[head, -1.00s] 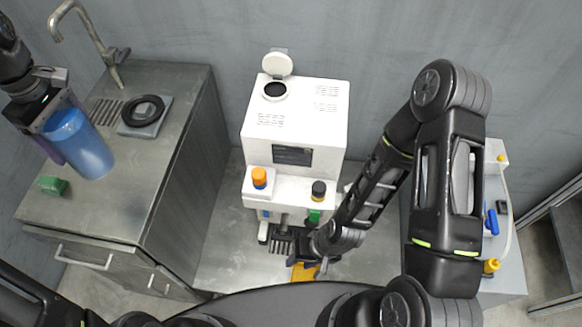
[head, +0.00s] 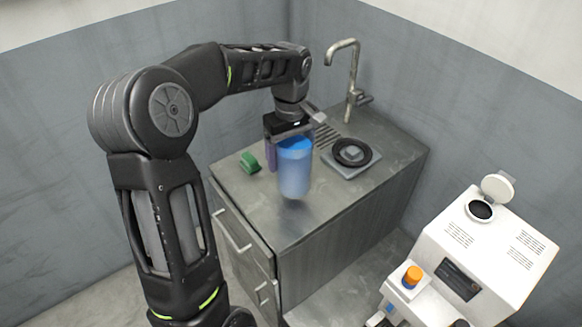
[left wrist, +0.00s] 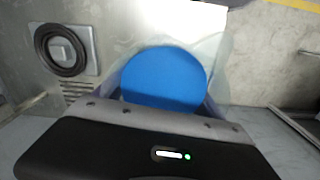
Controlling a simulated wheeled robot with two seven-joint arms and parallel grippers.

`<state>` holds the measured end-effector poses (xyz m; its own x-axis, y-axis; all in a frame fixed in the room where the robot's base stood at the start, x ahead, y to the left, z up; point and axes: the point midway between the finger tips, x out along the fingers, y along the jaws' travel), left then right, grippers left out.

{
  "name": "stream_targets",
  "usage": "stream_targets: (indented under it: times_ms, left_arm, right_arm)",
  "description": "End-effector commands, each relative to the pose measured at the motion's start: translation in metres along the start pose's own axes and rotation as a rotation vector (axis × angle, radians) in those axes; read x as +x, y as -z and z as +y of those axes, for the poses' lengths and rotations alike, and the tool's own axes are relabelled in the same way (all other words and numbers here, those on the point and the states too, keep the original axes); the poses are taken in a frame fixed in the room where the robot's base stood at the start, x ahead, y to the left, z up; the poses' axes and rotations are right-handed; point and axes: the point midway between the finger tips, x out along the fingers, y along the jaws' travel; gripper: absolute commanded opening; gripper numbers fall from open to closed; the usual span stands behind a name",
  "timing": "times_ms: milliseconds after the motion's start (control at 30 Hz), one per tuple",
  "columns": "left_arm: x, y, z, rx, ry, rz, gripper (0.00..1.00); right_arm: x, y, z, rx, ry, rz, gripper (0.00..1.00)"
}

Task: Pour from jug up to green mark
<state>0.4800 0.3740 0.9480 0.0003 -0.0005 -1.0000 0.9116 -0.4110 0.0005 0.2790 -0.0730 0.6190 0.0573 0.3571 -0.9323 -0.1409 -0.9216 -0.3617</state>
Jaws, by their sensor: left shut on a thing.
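My left gripper (head: 287,148) is shut on the jug's upper part. My right gripper is out of view.
The counter (head: 330,205) carries a green block (head: 250,163), a black ring on a grey plate (head: 352,152) and a tap (head: 350,80). A white machine (head: 470,250) with an open round lid (head: 498,187) and an orange knob (head: 412,275) stands at lower right. Floor lies between.

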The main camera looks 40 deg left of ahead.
Motion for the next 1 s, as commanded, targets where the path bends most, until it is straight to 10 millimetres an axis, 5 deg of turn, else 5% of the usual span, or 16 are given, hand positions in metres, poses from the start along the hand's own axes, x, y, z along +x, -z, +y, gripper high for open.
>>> stream_targets:
  times_ms: [500,967,1000]
  left_arm:
    - [0.043,0.000,0.001,0.000,-0.002,0.001,0.06]
    - [0.050,0.000,0.001,0.000,-0.003,0.002,0.06]
    - [0.050,0.000,0.000,-0.001,0.000,0.000,0.82]
  right_arm:
    - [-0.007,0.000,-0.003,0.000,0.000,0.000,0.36]
    - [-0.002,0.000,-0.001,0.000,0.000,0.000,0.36]
    - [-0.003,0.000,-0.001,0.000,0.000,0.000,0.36]
